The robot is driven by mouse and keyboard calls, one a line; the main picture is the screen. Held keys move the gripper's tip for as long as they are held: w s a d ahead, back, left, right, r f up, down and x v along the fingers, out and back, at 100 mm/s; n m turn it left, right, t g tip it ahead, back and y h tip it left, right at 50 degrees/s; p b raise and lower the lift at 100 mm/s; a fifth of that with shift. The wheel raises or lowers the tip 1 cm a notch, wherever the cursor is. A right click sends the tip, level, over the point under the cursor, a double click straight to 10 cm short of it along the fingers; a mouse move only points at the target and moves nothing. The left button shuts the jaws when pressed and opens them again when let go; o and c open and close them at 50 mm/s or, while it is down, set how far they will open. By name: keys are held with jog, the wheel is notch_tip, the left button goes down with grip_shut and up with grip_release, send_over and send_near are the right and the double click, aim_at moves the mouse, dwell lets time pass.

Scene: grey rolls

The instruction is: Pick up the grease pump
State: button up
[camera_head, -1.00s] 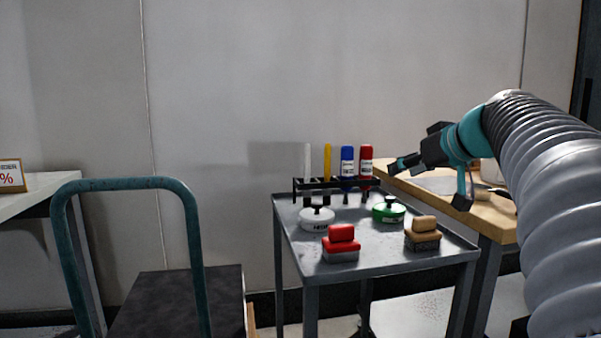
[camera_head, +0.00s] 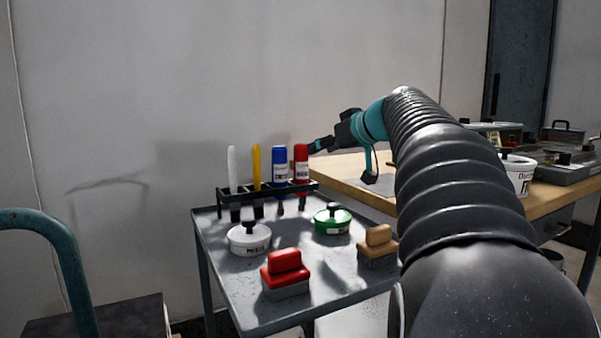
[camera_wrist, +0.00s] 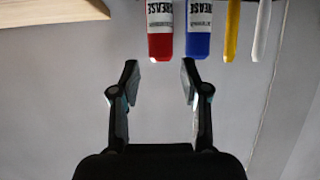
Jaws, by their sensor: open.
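A red cylinder (camera_head: 301,165) and a blue cylinder (camera_head: 280,165) stand side by side in a black rack on a grey metal cart. In the wrist view the red cylinder (camera_wrist: 160,30) and the blue cylinder (camera_wrist: 199,32) show white labels that partly read "EASE". I cannot tell which of them is the grease pump. My gripper (camera_wrist: 159,80) is open and empty. In the wrist view its fingers point towards the red and blue cylinders, with a gap between. In the head view my gripper (camera_head: 321,145) is just right of the red cylinder's top.
A yellow stick (camera_head: 256,165) and a white stick (camera_head: 232,168) share the rack (camera_head: 230,194). The cart (camera_head: 330,285) also bears a white tub (camera_head: 248,238), a green tub (camera_head: 332,222), a red-handled block (camera_head: 286,275) and a tan-handled block (camera_head: 378,245). A wooden bench (camera_head: 350,165) stands behind.

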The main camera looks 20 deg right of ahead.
aim_at(306, 152)
jog(key=x, duration=0.9)
jog(key=shift+w+a, duration=0.1)
jog(key=shift+w, duration=0.25)
jog(key=c, duration=0.8)
